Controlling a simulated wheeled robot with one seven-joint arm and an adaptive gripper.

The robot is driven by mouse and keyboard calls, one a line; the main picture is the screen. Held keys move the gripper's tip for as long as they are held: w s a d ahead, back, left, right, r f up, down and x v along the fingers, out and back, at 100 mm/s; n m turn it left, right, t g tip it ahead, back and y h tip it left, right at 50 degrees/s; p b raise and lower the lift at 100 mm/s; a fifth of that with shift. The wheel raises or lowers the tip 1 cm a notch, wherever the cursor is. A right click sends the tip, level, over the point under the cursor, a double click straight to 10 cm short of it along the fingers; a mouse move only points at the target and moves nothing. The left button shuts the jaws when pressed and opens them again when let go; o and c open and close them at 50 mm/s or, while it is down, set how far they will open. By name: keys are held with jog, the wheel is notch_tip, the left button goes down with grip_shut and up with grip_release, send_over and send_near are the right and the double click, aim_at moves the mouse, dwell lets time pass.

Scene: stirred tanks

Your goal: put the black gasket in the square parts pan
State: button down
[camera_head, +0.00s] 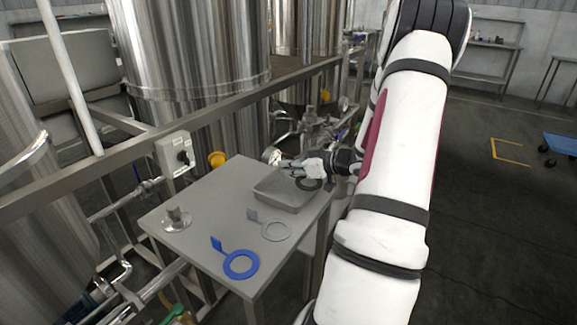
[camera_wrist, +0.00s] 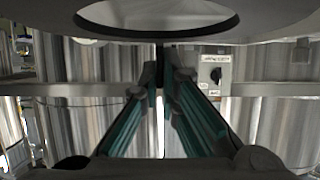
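The square parts pan (camera_head: 262,193) is a shallow grey tray at the back right of the table. My gripper (camera_head: 288,168) is over the pan's far side, with its fingers pointing left. It also shows in the wrist view (camera_wrist: 164,72), where its fingers close together at the tips. The black gasket (camera_head: 317,185) is a dark ring below my gripper, over the pan's right part. In the wrist view the gasket (camera_wrist: 110,32) is a large dark ring at the top, its narrow part meeting the fingertips. I cannot tell whether the ring touches the pan.
A blue gasket (camera_head: 241,265) and a grey gasket (camera_head: 276,231) lie on the grey table (camera_head: 190,245) in front of the pan. A metal fitting (camera_head: 177,219) stands at the left. A rail (camera_head: 215,112) and steel tanks (camera_head: 190,50) are behind.

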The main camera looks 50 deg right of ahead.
jog(key=shift+f, duration=0.2)
jog(key=c, duration=1.8)
grip_release()
